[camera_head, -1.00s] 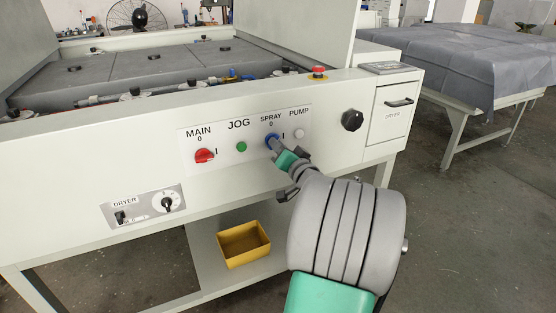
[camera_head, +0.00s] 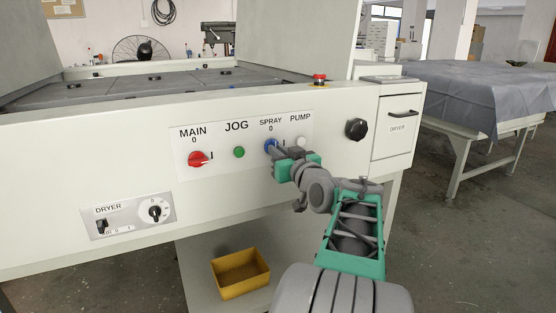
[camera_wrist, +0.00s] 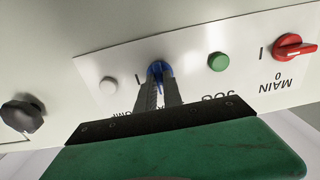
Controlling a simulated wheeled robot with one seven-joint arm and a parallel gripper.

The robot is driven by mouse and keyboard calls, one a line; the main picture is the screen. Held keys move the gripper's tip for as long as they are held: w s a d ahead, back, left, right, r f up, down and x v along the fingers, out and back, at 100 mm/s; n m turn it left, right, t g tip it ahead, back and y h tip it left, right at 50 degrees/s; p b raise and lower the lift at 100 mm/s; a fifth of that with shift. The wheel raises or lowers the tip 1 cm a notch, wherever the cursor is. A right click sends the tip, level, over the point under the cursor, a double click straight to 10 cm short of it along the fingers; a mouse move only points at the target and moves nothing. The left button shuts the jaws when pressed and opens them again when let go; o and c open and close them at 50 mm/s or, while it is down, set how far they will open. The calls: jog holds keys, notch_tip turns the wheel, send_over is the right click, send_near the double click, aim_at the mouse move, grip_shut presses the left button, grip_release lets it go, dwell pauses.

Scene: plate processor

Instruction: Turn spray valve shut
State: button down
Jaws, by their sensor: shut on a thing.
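The blue spray valve knob (camera_head: 270,146) sits on the white control panel, under the SPRAY label. My gripper (camera_head: 273,149) reaches it from the lower right, with its fingertips on the knob. The wrist view shows the blue knob (camera_wrist: 158,70) between the two dark fingertips (camera_wrist: 159,80), which are shut on it. The fingers hide part of the knob, and its exact pointing direction is hard to tell.
Beside the knob are the green JOG button (camera_head: 239,152), the red MAIN switch (camera_head: 199,159) and the white PUMP button (camera_head: 301,142). A black knob (camera_head: 356,129) is farther right. A red emergency stop (camera_head: 319,79) stands above. A yellow bin (camera_head: 240,273) sits below.

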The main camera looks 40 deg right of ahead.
jog(key=shift+f, duration=0.1)
dwell(0.3)
jog(key=c, duration=1.5)
grip_release()
jog(key=p+v, duration=0.1)
jog(key=v, duration=0.6)
jog(key=shift+s+a, duration=0.15)
jog(key=shift+s, duration=0.2)
